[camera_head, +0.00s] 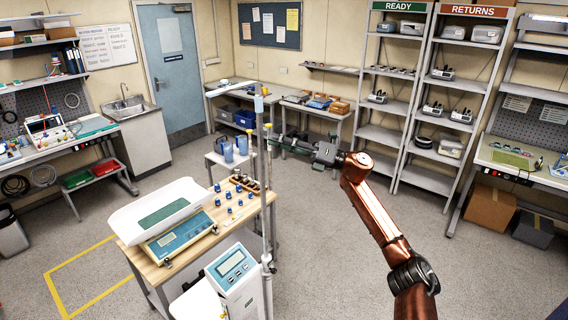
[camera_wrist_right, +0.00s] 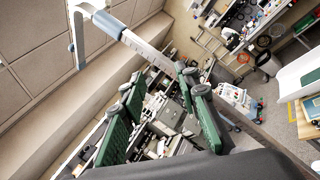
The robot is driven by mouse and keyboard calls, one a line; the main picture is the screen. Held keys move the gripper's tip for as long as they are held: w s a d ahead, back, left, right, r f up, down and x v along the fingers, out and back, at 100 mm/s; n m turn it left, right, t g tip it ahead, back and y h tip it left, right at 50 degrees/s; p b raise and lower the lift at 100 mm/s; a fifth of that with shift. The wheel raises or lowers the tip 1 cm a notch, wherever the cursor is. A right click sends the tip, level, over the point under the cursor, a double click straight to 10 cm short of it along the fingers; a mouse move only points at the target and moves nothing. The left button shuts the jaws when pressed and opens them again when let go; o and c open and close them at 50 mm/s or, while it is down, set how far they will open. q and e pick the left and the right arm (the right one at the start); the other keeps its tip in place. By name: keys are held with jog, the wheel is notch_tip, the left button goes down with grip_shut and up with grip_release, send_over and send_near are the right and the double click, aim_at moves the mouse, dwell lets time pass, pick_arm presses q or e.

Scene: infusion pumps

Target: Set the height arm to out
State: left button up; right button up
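A column scale with a blue-button display (camera_head: 232,266) stands at the right end of the wooden table. Its slim pole (camera_head: 266,205) rises in front of my right gripper's tips. In the right wrist view a pale graduated rod (camera_wrist_right: 150,52) runs from upper left toward the fingers, with a grey-white arm (camera_wrist_right: 78,42) angled off its far end. I cannot tell whether that arm counts as out. My right gripper (camera_head: 282,143) is close beside the pole; contact is unclear. Its green pads stand apart in the wrist view (camera_wrist_right: 160,110), with nothing clearly held. My left gripper is out of view.
A wooden-topped table (camera_head: 178,268) holds a baby scale with a white tray (camera_head: 128,222) and several small blue-topped items. Shelf racks (camera_head: 428,178) line the back right. Floor is clear around my right arm.

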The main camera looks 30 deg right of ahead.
notch_tip(320, 180, down, 8)
jog(key=w+d+m+t+h, duration=0.1)
jog(key=w+d+m+t, duration=0.1)
jog(key=m, duration=0.2)
jog(key=shift+w+d+f+h+b, duration=0.2)
jog(key=shift+d+h+b, duration=0.2)
jog(key=shift+b, duration=0.05)
